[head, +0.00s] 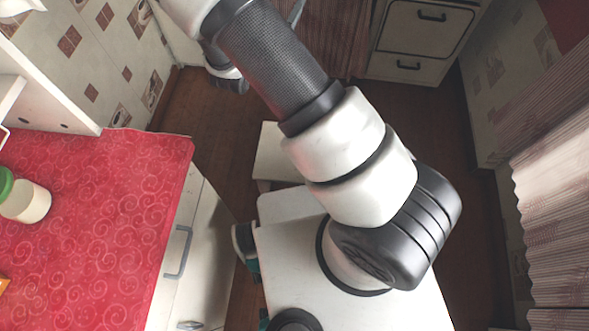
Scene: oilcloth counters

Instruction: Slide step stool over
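A pale cream, flat-topped piece that looks like the step stool (272,155) stands on the floor just ahead of my white base. My arm crosses over its right side and hides part of it. A short leg or side shows below its near left corner. My gripper cannot be made out; only arm links show, running up to the top left, with a dark and white link end left of the forearm.
A counter with red oilcloth (95,225) and pale cabinet doors is close on the left, bearing a green-lidded jar (25,200). White drawers (415,40) stand at the back. A striped curtain (555,190) hangs on the right. Brown floor (200,115) is clear left of the stool.

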